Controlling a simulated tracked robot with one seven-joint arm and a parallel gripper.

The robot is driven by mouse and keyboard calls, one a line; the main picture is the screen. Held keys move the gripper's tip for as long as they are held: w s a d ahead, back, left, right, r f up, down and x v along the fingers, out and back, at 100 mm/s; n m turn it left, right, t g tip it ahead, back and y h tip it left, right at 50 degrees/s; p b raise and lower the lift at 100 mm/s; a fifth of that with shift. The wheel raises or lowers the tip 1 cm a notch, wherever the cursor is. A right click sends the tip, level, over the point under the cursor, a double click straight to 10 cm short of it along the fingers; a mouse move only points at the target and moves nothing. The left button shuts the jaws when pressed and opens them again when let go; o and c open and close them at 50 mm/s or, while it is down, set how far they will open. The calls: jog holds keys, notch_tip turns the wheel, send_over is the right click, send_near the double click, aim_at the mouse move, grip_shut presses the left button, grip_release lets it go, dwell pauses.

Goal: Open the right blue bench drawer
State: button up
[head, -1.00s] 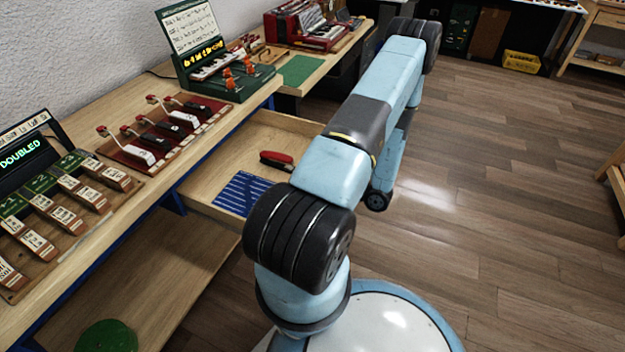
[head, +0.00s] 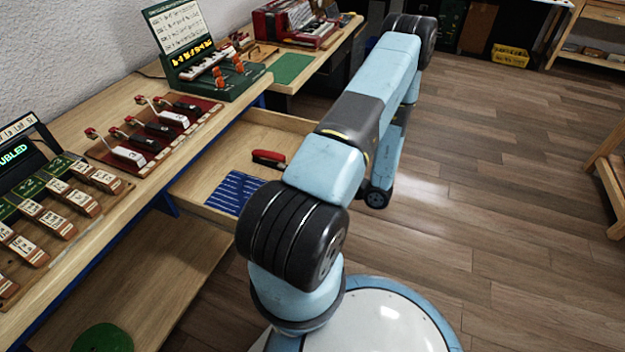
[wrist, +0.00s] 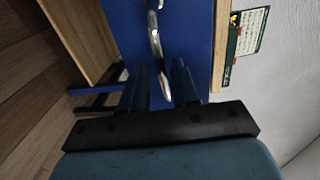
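The blue bench (head: 172,206) runs along the left of the head view. One of its drawers (head: 205,208) stands open, with a blue striped pad (head: 236,190) and a red-handled tool (head: 268,158) inside. Its front is hidden behind my arm in the head view. The wrist view shows a blue front panel (wrist: 190,30) with a curved silver handle (wrist: 156,45). My gripper (wrist: 161,75) is at this handle, one dark finger on each side. Gaps show between the fingers and the handle, so it looks open. My gripper is hidden in the head view.
The bench top holds a green keyboard case (head: 205,75), red lever blocks (head: 150,135) and a lit display unit (head: 30,160). A green disc (head: 103,338) lies on the lower shelf. Wooden floor (head: 500,190) is free to the right of my arm.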

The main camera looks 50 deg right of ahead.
jog(key=v, duration=1.1)
jog(key=shift+s+d, duration=0.15)
jog(key=shift+s, duration=0.2)
jog(key=shift+f, duration=0.1)
jog(key=w+a+r+n+g+y, duration=0.2)
jog(key=w+a+r+n+g, duration=0.25)
jog(key=r, duration=0.45)
jog(key=w+a+r+n+g+y, duration=0.2)
jog(key=w+a+r+g, duration=0.25)
jog(key=w+r, duration=0.4)
jog(key=w+a+r+n+g+y, duration=0.2)
jog(key=w+a+r+n+g, duration=0.15)
jog(key=w+a+r, duration=0.4)
jog(key=s+a+r+n+g+h, duration=0.1)
jog(key=a+r+n+g+h, duration=0.35)
jog(key=a+r, duration=0.85)
jog(key=s+a+r+t+h, duration=0.5)
jog(key=a+r, duration=0.4)
jog(key=r, duration=0.2)
jog(key=s+t, duration=0.1)
jog(key=s, duration=0.1)
jog(key=shift+s+a+t+h, duration=0.25)
jog(key=shift+a+t+h, duration=0.05)
jog(key=shift+a+h, duration=0.05)
